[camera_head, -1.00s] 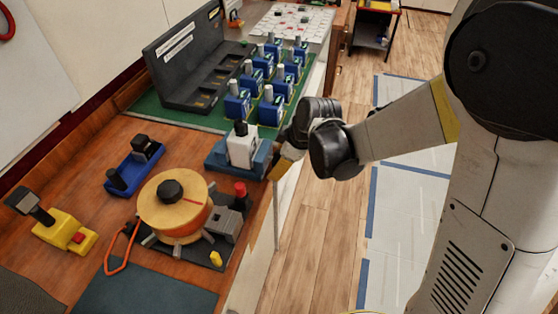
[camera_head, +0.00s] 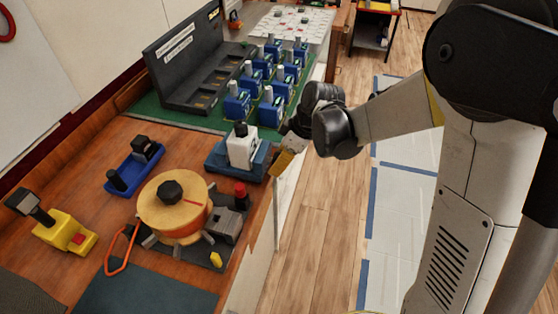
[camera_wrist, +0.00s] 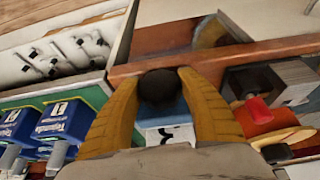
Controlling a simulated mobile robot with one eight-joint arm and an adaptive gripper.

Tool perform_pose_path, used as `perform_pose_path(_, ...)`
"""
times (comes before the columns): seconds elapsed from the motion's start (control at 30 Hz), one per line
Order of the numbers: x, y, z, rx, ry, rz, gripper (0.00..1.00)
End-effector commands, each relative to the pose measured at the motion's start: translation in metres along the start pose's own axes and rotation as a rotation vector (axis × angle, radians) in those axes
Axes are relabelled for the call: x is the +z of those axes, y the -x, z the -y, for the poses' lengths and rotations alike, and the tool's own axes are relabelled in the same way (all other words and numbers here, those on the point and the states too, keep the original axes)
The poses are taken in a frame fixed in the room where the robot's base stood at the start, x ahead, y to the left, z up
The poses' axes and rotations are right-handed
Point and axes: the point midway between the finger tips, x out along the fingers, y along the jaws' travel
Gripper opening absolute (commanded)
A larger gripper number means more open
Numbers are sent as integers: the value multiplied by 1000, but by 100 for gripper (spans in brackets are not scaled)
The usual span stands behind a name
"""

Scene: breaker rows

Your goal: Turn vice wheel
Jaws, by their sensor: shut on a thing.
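The blue vice (camera_head: 258,162) stands at the right edge of the wooden bench, with a white block (camera_head: 242,150) with a dark top in it. My gripper (camera_head: 277,172), with yellow fingers, is at the vice's right end in the head view. In the wrist view, my gripper (camera_wrist: 160,95) has its two fingers on either side of a dark round wheel (camera_wrist: 159,87) and is shut on it. The vice's blue body and the white block show partly beyond the wheel. The wheel is hidden in the head view.
A round orange-yellow drum (camera_head: 174,200) with a black knob stands near the vice, beside a red-topped post (camera_head: 240,191). Several blue breakers (camera_head: 237,103) stand on a green mat behind. A blue tray (camera_head: 135,172) and a yellow tool (camera_head: 65,232) lie left. Floor is open right of the bench.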

Motion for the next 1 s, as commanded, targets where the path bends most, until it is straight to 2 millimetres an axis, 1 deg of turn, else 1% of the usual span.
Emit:
perform_pose_path(0.2,1,-1,-1,-161,-67,1,16)
perform_pose_path(0.5,1,-1,0,-344,-142,1,16)
perform_pose_path(0.7,1,-1,1,-415,-172,1,16)
perform_pose_path(1.0,0,0,2,-447,-185,1,16)
